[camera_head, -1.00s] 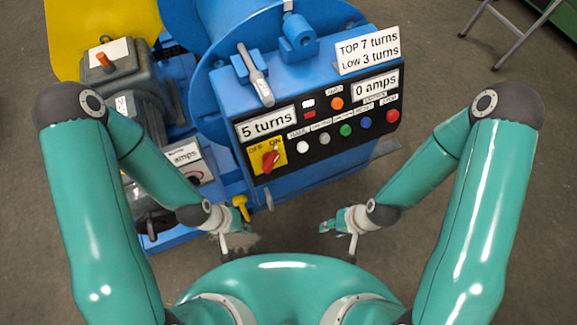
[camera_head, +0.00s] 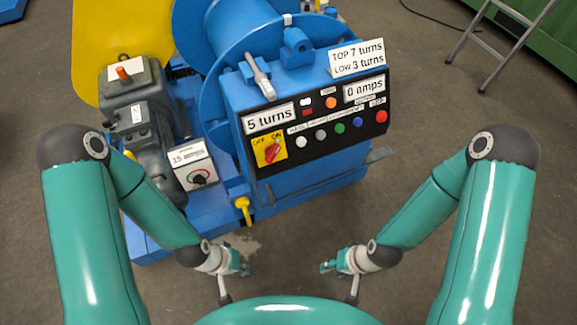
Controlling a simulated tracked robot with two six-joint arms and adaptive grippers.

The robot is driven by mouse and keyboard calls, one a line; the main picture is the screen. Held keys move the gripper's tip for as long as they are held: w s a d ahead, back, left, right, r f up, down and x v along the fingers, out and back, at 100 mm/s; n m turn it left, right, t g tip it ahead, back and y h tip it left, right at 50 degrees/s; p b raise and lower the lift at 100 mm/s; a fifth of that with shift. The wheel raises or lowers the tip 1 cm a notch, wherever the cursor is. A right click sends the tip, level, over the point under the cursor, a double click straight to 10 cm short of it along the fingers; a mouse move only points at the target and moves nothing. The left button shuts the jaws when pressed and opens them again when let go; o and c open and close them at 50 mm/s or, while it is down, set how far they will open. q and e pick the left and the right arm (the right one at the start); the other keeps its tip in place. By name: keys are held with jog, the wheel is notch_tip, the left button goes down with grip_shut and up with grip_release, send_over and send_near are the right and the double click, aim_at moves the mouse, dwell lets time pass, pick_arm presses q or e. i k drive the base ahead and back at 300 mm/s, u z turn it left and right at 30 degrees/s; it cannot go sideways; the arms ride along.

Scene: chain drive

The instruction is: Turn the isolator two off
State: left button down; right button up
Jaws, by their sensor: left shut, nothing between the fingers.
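A red rotary knob (camera_head: 271,154) sits on a yellow plate (camera_head: 261,143) marked OFF and ON, at the lower left of the black control panel (camera_head: 345,137). The knob is tilted, with its upper end toward the ON side. No label reading "isolator two" is legible. My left gripper (camera_head: 243,267) is low in front of the machine, below the knob and well apart from it, shut and empty. My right gripper (camera_head: 327,267) is low to its right, touching nothing; its fingers are too small to read.
A small box with a dial (camera_head: 198,177) stands left of the panel, beside the grey motor (camera_head: 137,115). A yellow handle (camera_head: 242,204) hangs at the blue machine's (camera_head: 232,95) lower front. A stepladder (camera_head: 497,45) stands back right. Floor (camera_head: 420,290) is clear in front.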

aim_at(272, 151)
jog(key=u, duration=0.2)
jog(key=i, duration=0.55)
jog(key=z, duration=0.4)
jog(key=k, duration=0.45)
jog(key=z, duration=1.35)
jog(key=i, duration=0.55)
jog(key=z, duration=1.3)
jog(key=i, duration=0.3)
jog(key=u, duration=2.95)
